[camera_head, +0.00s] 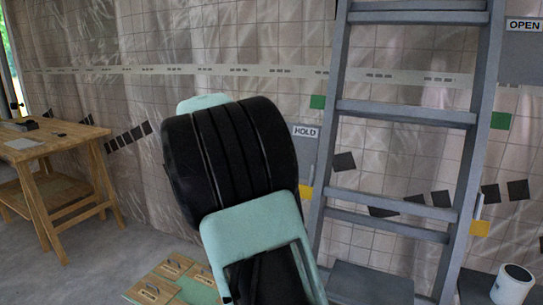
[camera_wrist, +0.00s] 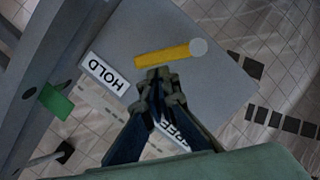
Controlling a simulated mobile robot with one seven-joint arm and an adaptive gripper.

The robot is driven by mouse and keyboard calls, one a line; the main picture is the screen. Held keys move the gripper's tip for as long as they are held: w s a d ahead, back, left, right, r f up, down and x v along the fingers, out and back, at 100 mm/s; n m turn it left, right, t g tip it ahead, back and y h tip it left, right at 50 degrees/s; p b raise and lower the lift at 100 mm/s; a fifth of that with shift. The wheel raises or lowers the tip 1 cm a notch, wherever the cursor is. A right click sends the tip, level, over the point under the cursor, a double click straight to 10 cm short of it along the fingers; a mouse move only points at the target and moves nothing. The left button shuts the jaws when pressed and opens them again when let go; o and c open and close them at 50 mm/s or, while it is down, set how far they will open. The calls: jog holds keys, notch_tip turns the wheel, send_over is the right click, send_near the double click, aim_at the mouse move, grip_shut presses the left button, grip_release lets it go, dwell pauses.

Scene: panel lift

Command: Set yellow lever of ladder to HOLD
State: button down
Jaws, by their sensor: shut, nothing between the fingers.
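The yellow lever (camera_wrist: 163,55) shows in the wrist view, lying across a grey plate (camera_wrist: 215,85) from a round grey pivot at its right end. Its free left end points toward the side with the white HOLD label (camera_wrist: 105,74). A FREE label (camera_wrist: 176,134) lies partly hidden behind my fingers. My gripper (camera_wrist: 160,76) is shut and empty, its tips just below the lever's middle in the picture; I cannot tell whether they touch it. In the head view the HOLD label (camera_head: 306,132) shows beside the grey ladder (camera_head: 328,130), while my arm hides the lever.
An OPEN sign (camera_head: 524,25) is on another grey plate at the upper right. A wooden workbench (camera_head: 40,140) stands at the left. A white cylinder (camera_head: 512,285) stands at the lower right. A board with handled wooden pieces (camera_head: 152,291) lies on the floor.

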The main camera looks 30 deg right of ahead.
jog(key=shift+s+d+m, duration=0.1)
jog(key=shift+s+m, duration=0.05)
jog(key=shift+m, duration=0.15)
jog(key=shift+r, duration=0.15)
dwell(0.4)
